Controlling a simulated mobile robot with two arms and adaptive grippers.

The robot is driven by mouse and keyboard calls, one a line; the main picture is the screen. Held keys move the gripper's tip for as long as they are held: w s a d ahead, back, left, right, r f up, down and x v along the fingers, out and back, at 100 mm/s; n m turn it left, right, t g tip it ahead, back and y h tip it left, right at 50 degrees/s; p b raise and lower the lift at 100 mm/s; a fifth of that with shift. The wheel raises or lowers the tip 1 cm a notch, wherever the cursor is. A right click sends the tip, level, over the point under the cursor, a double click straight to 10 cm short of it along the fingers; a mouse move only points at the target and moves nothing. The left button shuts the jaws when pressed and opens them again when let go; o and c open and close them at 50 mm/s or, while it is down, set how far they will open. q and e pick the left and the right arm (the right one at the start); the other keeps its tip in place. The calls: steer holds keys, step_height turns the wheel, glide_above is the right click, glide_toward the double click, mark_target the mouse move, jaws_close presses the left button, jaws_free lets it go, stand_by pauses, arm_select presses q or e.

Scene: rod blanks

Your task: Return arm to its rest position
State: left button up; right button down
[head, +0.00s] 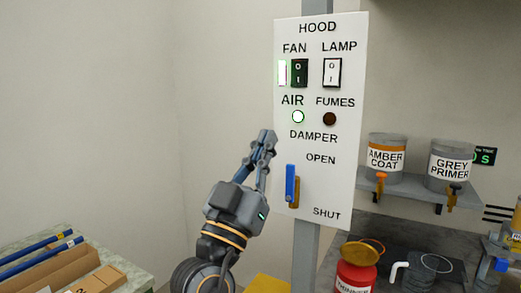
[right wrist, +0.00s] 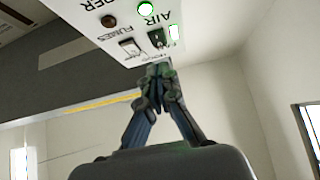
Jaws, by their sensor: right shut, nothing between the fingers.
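My right gripper (head: 263,142) is shut and empty. It is raised just left of the white hood panel (head: 343,180), its fingertips pointing up, near the height of the DAMPER label. It also shows in the right wrist view (right wrist: 160,74), fingers together, with the panel upside down beyond. I cannot tell the exact gap between fingertips and panel. The blue damper lever (head: 291,182) stands upright, right of the gripper. The fan switch (head: 300,73) has a bright strip beside it. The AIR light (head: 298,117) is lit and the FUMES light (head: 330,119) is dark. My left gripper is out of view.
The panel sits on a grey post (head: 303,250). At right, a shelf (head: 412,187) holds an amber coat can (head: 387,159) and a grey primer can (head: 450,161). Below stands a red thinner can (head: 356,277). Blue rods (head: 38,246) lie at lower left. Left of the gripper is open air.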

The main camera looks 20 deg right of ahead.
stand_by(0.3)
